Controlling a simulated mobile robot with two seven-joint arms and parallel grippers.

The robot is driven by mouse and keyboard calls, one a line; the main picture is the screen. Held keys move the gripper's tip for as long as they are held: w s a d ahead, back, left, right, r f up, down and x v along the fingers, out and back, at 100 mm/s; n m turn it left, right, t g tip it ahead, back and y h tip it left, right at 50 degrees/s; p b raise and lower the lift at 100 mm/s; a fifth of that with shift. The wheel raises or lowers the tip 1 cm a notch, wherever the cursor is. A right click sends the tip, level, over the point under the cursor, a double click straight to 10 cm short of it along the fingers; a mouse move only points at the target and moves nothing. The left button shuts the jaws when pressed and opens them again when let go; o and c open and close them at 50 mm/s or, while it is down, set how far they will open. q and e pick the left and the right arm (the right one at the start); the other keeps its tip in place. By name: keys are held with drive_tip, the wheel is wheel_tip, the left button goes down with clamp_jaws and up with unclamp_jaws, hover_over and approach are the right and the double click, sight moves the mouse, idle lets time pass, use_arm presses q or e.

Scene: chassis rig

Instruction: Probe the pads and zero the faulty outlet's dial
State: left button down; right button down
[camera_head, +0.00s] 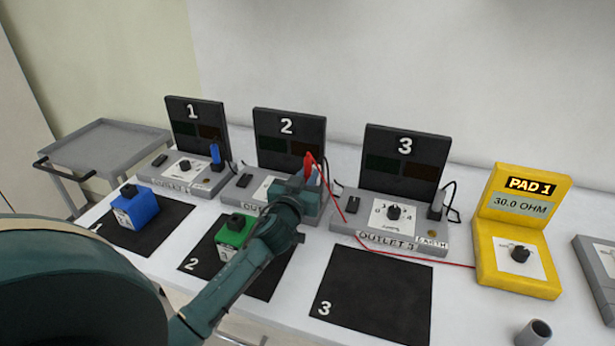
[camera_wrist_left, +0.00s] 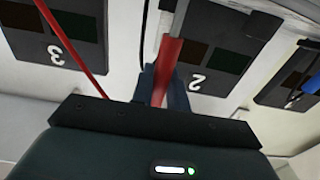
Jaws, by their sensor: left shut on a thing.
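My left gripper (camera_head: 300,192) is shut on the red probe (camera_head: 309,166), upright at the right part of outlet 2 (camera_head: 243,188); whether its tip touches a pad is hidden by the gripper. The left wrist view also shows the probe (camera_wrist_left: 171,55) between the fingers. A red lead runs to the yellow meter (camera_head: 518,225), which reads "PAD 1" and "30.0 OHM". Outlet 1 (camera_head: 207,187) has a dial (camera_head: 185,166) and a blue piece (camera_head: 215,153) at its right. Outlet 3 (camera_head: 345,225) has a dial (camera_head: 393,212) and a grey plug (camera_head: 436,208) near its EARTH label. My right gripper is out of view.
A blue block (camera_head: 136,208) stands on black mat 1 (camera_head: 160,238), and a green block (camera_head: 234,232) on mat 2 (camera_head: 200,258). Mat 3 (camera_head: 376,293) is empty. A grey cylinder (camera_head: 534,333) is at the front right. A grey cart (camera_head: 105,145) stands left of the table.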

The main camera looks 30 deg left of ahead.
use_arm(q)
drive_tip(key=shift+f+b, duration=0.3)
drive_tip(key=shift+f, duration=0.15)
idle(0.7)
